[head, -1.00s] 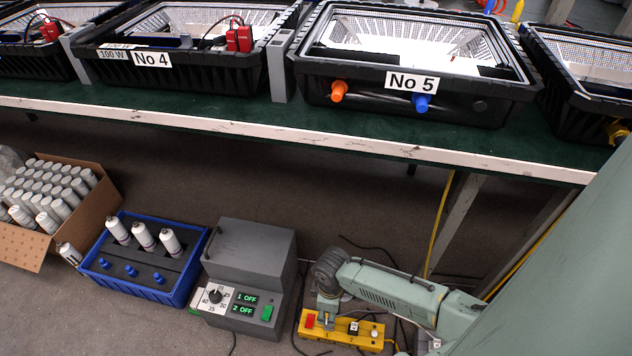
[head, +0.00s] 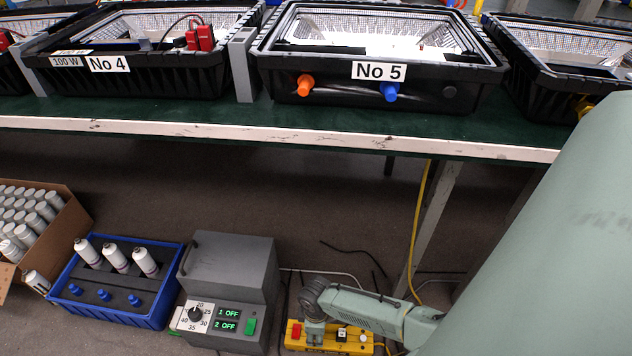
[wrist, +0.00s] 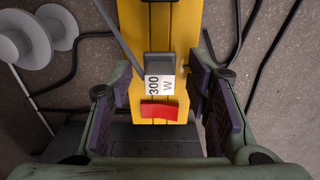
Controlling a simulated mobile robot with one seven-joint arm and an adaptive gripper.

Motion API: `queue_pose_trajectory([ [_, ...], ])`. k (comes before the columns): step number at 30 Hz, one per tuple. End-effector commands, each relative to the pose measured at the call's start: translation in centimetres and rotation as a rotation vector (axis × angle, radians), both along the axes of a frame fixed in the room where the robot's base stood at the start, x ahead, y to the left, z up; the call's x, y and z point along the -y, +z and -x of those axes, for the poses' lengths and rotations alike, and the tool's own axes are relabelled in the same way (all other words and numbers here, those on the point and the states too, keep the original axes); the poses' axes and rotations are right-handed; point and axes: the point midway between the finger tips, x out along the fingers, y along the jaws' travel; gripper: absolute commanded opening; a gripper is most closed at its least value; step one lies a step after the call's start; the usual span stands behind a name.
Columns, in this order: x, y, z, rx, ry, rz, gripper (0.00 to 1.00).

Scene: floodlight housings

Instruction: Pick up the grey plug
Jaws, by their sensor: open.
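The grey plug (wrist: 158,66) sits in a yellow power strip (wrist: 181,30) on the floor, with a white "300 W" label (wrist: 160,86) on it and a grey cable running up-left. My gripper (wrist: 161,78) is open. In the wrist view its two purple-padded fingers stand to the left and right of the plug, with a gap on each side. In the head view my gripper (head: 315,325) is low over the left part of the yellow strip (head: 328,345), and I cannot tell the grey plug apart there.
A red switch (wrist: 160,111) is close to the plug. A grey control box (head: 230,265) reading "1 OFF, 2 OFF" stands left of the strip, then a blue crate (head: 135,318) with bottles. Loose cables lie around. The green bench (head: 200,115) with floodlight housings is above.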

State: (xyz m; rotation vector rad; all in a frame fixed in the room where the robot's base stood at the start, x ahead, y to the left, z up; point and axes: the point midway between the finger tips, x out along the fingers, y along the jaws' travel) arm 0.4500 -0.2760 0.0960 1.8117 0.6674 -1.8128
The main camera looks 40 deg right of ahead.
Motion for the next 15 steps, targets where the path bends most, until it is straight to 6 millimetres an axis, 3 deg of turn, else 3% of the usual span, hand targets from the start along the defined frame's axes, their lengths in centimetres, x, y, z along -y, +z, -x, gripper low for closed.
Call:
queue_pose_trajectory([
  [4, 0.00, 0.07, -0.01, 0.000, 0.001, 0.000, 0.45],
  [15, 0.02, 0.09, -0.03, 0.001, 0.001, 0.001, 0.20],
])
